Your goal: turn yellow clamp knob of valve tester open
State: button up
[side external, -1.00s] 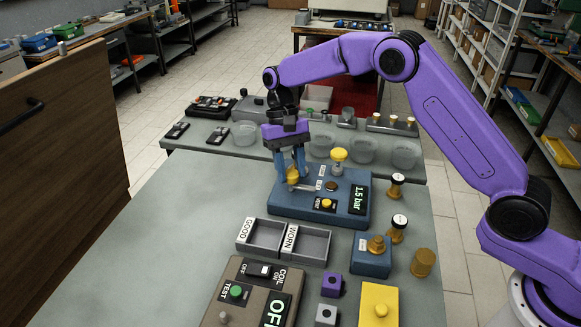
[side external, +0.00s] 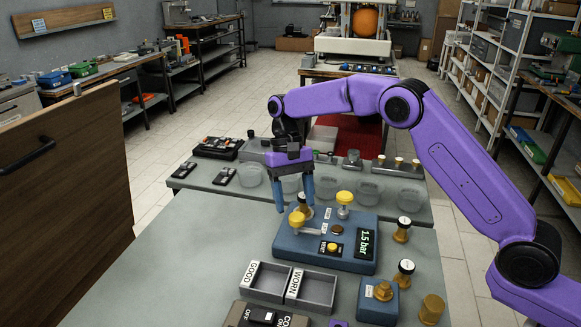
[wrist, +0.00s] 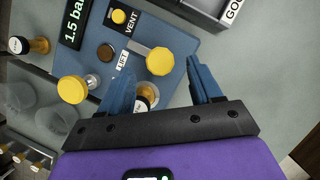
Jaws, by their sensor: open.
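The valve tester (side external: 360,262) is a blue box with a 1.5 bar display, standing on the grey bench. A yellow knob with a pale bar (side external: 297,219) is on its left part; it also shows in the wrist view (wrist: 160,61). A second yellow knob (side external: 344,197) stands on a metal post further back. I cannot read which one is labelled clamp. My gripper (side external: 295,207) is open, pointing down, with its fingertips above and either side of the barred knob. In the wrist view, that knob lies between the fingertips, apart from both.
A brass valve with a white top (wrist: 146,92) sits in the tester beside the barred knob. A yellow vent button (side external: 332,247) is at the tester's front. GOOD and WORN trays (side external: 310,290) lie in front. Brass valves (side external: 402,229) stand right. The bench to the left is clear.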

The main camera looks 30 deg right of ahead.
jog(key=v, duration=0.8)
jog(key=shift+r, duration=0.3)
jog(key=shift+w, duration=0.1)
jog(key=shift+r, duration=0.1)
dwell(0.4)
jog(key=s+r+n+t+h, duration=0.1)
jog(key=s+r+n+t, duration=0.15)
jog(key=s+n, duration=0.95)
jog(key=s+d+f+n, duration=0.1)
jog(key=s+d+f, duration=0.1)
jog(key=s+d, duration=0.3)
jog(key=s+d+f+t, duration=0.1)
jog(key=s+d, duration=0.4)
jog(key=s, duration=0.8)
jog(key=s+d+f+n+t, duration=0.1)
jog(key=s+d+f, duration=0.3)
jog(key=s, duration=0.5)
jog(key=shift+s+d+n+y, duration=0.3)
jog(key=shift+d, duration=0.35)
